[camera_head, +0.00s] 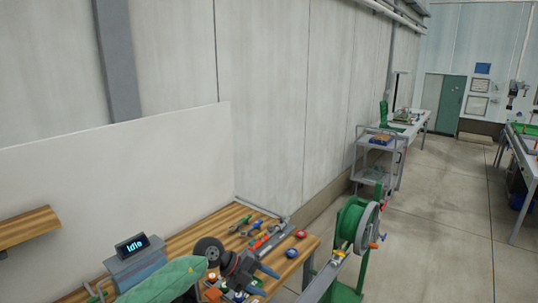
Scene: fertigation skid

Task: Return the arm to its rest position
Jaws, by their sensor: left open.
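My left arm reaches in from the bottom left over the wooden workbench (182,245). Its gripper (258,279) is open, above the front right part of the bench, with small coloured parts below and around it. I see nothing clearly held between the fingers. The gripper partly hides the parts beneath it. My right gripper is not in view.
A grey box with a display reading "Idle" (133,247) stands on the bench, left of the arm. Tools (262,238) lie toward the back. A green reel (353,222) stands just right of the bench. A grey cart (378,160) is farther back. Open floor (440,230) lies right.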

